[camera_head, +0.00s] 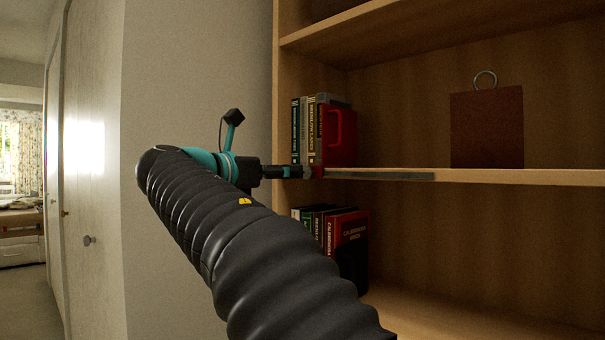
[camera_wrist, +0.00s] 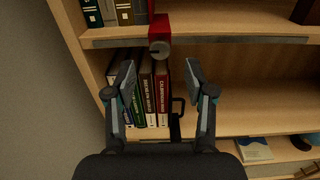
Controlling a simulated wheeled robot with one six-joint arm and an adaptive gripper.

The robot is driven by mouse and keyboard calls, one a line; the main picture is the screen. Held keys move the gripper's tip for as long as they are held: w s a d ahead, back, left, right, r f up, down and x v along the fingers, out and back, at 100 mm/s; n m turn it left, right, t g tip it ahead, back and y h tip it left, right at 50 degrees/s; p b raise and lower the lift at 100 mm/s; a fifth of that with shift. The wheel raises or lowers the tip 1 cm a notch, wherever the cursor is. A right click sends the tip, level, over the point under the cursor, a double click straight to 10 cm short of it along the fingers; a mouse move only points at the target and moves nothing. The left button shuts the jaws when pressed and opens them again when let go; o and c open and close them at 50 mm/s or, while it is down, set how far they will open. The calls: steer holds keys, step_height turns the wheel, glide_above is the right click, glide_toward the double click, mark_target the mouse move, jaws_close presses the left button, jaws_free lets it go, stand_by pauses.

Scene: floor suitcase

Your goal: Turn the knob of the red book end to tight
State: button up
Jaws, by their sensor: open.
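The red book end (camera_head: 340,137) stands upright on the upper shelf against the right end of a row of books. In the wrist view its red lower part (camera_wrist: 159,22) comes down over the shelf's front edge. Its round grey knob (camera_wrist: 160,49) is at the bottom of that part, facing the camera. My gripper (camera_wrist: 161,72) is open and empty, one finger to each side of the knob's line. The fingertips look slightly below the knob and apart from it. In the head view my gripper (camera_head: 290,172) is at the shelf edge, left of the book end's lower part.
A grey rail (camera_head: 390,176) runs along the upper shelf's front edge. Books (camera_head: 303,132) stand left of the book end. More books (camera_wrist: 147,95) and a black book end (camera_wrist: 178,108) are on the shelf below. A brown block with a ring (camera_head: 487,128) stands at the right.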

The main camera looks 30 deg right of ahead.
mark_target(305, 171)
steer(key=shift+x, duration=3.15)
jaws_close()
